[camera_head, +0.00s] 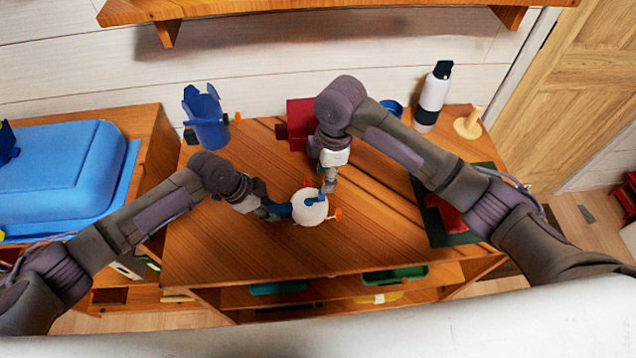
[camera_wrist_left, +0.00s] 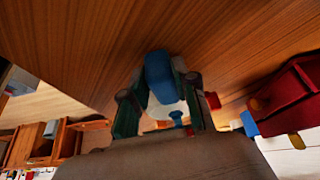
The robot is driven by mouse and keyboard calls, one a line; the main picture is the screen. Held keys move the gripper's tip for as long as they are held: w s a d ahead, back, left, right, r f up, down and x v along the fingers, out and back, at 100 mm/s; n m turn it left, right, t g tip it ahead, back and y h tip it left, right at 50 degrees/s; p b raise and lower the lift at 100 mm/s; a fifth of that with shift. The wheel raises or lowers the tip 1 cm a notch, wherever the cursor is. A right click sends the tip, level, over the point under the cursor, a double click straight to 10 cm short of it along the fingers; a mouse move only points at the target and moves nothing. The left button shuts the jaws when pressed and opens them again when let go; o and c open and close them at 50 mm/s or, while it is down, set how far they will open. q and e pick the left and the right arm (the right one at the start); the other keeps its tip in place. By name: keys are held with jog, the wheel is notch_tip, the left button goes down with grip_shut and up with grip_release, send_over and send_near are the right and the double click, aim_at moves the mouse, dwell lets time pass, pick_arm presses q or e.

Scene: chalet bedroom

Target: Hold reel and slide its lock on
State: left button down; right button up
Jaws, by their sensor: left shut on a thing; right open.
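The white round reel (camera_head: 308,211) is at the middle of the wooden table, with orange parts at its edge. My left gripper (camera_head: 279,211) is at its left side, shut on the reel's blue part. That blue part (camera_wrist_left: 160,78) shows between the fingers in the left wrist view, with the white body partly hidden behind it. A small blue piece, seemingly the lock (camera_head: 315,198), is at the reel's upper right face. My right gripper (camera_head: 327,186) is open, close above that piece; I cannot tell whether they touch.
A blue cup-like holder (camera_head: 206,118) and a red box (camera_head: 298,124) stand at the back. A white bottle (camera_head: 433,98) and cream stand (camera_head: 468,123) are back right. A red piece on a dark mat (camera_head: 462,238) lies right. The front table area is clear.

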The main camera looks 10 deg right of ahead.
aim_at(307, 180)
jog(key=shift+c, duration=0.6)
jog(key=w+a+m+t+h, duration=0.15)
jog(key=w+a+m, duration=0.25)
jog(key=m, duration=1.4)
jog(key=shift+t+y, duration=0.25)
jog(key=shift+w+f, duration=0.3)
jog(key=shift+f, duration=1.35)
jog(key=shift+w+f, duration=0.3)
jog(key=shift+f, duration=1.3)
jog(key=shift+w+f, duration=0.3)
jog(key=shift+f, duration=1.35)
grip_shut()
